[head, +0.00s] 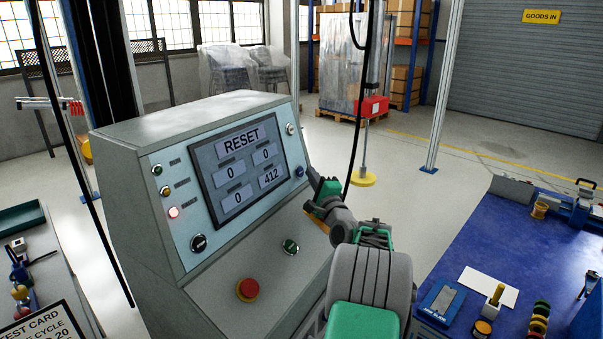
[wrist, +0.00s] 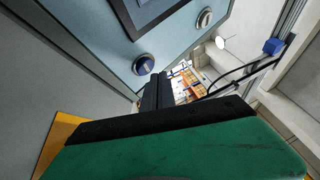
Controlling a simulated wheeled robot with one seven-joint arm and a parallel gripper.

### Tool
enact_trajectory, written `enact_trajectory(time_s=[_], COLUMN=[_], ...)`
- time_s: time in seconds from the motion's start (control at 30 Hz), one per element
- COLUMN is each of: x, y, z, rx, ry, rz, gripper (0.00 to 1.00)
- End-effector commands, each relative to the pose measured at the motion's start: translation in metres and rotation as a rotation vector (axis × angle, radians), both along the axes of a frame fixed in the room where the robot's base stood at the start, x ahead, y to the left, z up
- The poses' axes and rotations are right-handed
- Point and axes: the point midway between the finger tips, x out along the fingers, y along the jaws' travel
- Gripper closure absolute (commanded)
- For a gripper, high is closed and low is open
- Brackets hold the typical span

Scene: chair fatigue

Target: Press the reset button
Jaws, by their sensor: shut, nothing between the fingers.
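A blue button (head: 299,171) sits at the right edge of the grey console's sloped panel. In the wrist view the blue button (wrist: 144,64) shows unobstructed in a round bezel. No label for it is readable, so I cannot confirm it is the reset button. The console screen (head: 238,167) reads RESET, with 0, 0, 0 and 412 below. My gripper (head: 311,173) is shut and empty, just right of the blue button. In the wrist view the dark fingertips (wrist: 158,78) appear just below and right of it, apart in the picture; the depth gap is unclear.
A white button (head: 290,129) is above the blue one. A red mushroom button (head: 247,289) and a dark selector (head: 290,246) are on the console's lower shelf. Coloured lamps line the panel's left. A blue workbench (head: 450,250) with tools stands to the right.

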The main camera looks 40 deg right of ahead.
Motion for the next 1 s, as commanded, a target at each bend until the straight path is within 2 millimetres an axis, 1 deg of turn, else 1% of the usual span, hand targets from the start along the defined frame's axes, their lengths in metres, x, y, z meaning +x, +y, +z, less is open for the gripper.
enact_trajectory(time_s=[0.4, 0.67, 1.0], x=[0.0002, 0.0079, 0.0082], y=[0.0002, 0.003, 0.0027], z=[0.0, -0.0024, -0.0021], rx=[0.0, 0.001, 0.0], ry=[0.0, 0.0, 0.0], rz=[0.0, 0.001, 0.0], gripper=[1.0, 1.0, 1.0])
